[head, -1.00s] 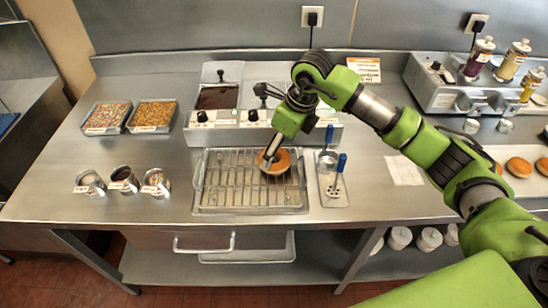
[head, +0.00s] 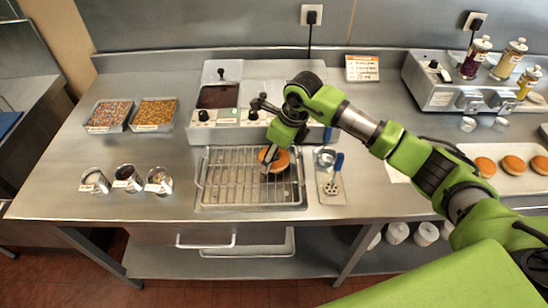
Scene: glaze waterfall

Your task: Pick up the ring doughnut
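An orange-brown ring doughnut (head: 281,161) is at the wire rack (head: 225,186), on its right half towards the back. My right gripper (head: 267,166) comes down over the doughnut from above, with its fingertips at the doughnut's left and middle part. The fingers hide part of the doughnut, including any hole. I cannot tell whether the fingers are closed on it, or whether it is resting on the rack or slightly lifted. My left gripper is not in view.
A glazing machine (head: 222,118) stands behind the rack. A small tray (head: 333,198) with blue-handled tools is close on its right. Three small metal cups are at left, near two sprinkle trays (head: 154,114). More round doughnuts lie on a white tray (head: 535,181) at right.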

